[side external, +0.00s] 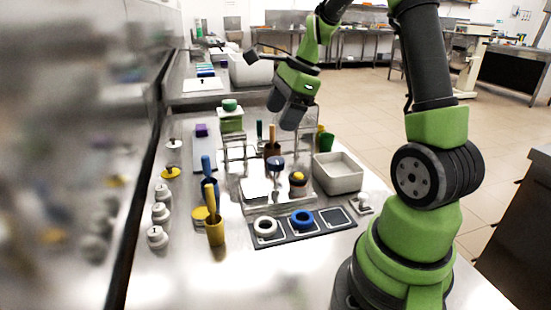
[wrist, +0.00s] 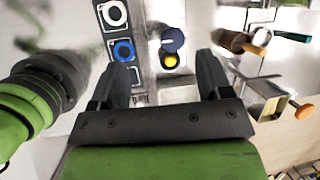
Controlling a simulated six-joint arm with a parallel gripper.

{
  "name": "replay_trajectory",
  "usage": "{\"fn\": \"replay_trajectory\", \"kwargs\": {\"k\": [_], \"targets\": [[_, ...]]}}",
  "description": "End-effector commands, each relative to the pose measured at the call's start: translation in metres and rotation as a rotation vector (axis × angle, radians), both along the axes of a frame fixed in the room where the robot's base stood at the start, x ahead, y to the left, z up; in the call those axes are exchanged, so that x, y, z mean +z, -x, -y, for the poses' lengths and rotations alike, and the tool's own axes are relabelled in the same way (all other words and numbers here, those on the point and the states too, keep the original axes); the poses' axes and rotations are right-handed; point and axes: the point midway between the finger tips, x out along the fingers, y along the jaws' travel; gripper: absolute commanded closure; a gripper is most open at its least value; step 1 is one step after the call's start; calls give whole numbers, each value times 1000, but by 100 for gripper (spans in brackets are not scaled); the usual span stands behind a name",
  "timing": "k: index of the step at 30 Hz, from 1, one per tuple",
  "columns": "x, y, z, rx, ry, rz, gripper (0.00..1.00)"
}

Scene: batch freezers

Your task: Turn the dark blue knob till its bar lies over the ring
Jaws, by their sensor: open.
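The dark blue knob (side external: 275,163) sits on a clear-framed metal stand in the middle of the bench. It also shows in the wrist view (wrist: 172,38), beyond my fingers. Its bar, and any ring mark beside it, are too small to make out. My gripper (side external: 284,113) hangs above and behind the knob, apart from it. In the wrist view my gripper (wrist: 163,65) is open, with nothing between its fingers.
A yellow-topped knob (side external: 298,177) is close to the dark blue one. A dark tray in front holds a white ring (side external: 265,226) and a blue ring (side external: 302,219).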

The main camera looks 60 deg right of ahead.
Motion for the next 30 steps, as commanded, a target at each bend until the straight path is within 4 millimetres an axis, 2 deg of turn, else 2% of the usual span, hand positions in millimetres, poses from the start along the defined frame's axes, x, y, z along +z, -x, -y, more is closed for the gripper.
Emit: {"fn": "replay_trajectory", "kwargs": {"k": [1, 3, 8, 13, 24, 30], "targets": [[-13, 0, 15, -92, -45, -25, 28], [-26, 1, 29, -196, -94, -49, 28], [-42, 2, 43, -309, -148, -74, 28], [-60, -4, 39, -315, -154, -79, 28], [-119, -25, 26, -312, -151, -78, 28], [-132, -30, 24, -313, -149, -75, 28]]}}
